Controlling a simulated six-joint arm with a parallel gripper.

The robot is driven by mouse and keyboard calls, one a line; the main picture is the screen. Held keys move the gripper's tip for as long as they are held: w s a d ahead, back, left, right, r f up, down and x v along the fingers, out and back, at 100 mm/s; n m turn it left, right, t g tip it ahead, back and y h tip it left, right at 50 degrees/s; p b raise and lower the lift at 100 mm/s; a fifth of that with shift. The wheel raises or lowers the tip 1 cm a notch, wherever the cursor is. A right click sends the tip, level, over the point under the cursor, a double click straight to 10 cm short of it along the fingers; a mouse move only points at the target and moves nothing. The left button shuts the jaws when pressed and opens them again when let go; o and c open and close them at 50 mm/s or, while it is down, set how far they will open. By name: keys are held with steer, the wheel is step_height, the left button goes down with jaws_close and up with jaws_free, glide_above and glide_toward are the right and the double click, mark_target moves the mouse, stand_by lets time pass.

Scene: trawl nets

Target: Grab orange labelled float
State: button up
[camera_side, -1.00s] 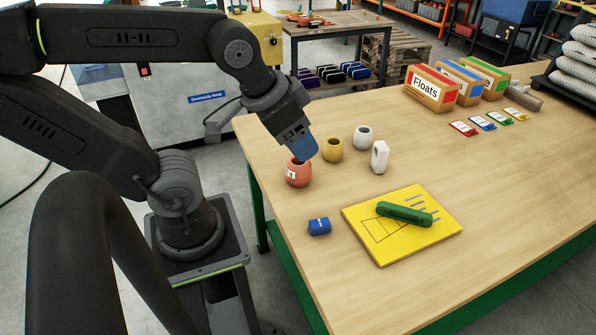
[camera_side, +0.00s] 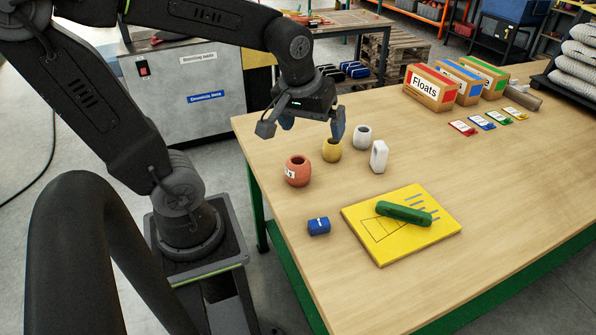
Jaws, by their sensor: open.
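The orange-red float (camera_side: 298,171) stands upright on the table near its left edge, with a white label on its left side and a dark hole in its top. My gripper (camera_side: 301,131) is open, its fingers spread wide apart. It hangs above and behind the orange float, apart from it, with nothing seen between the fingers. The right finger comes close to the top of the yellow float (camera_side: 332,150) in the picture; I cannot tell whether they touch.
A white float (camera_side: 362,137) and a white block (camera_side: 379,157) stand to the right. A blue block (camera_side: 318,226) lies in front. A green piece (camera_side: 404,213) lies on a yellow board (camera_side: 387,249). Float boxes (camera_side: 431,88) stand at the back.

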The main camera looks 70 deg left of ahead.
steer(key=w+a+f+n+g, duration=0.2)
steer(key=w+a+f+n, duration=0.15)
steer(key=a+n, duration=0.25)
steer(key=n+g, duration=0.2)
steer(key=n, duration=0.4)
glide_above(298, 166)
steer(key=w, duration=0.1)
step_height(298, 166, down, 6)
steer(key=shift+a+f, duration=0.4)
steer(key=shift+f, duration=1.9)
steer(key=shift+a+f, duration=0.35)
steer(key=shift+f, duration=1.95)
steer(key=shift+a+f, duration=0.4)
steer(key=shift+f, duration=1.9)
steer(key=c, duration=0.9)
steer(key=shift+r, duration=0.1)
steer(key=shift+c, duration=0.2)
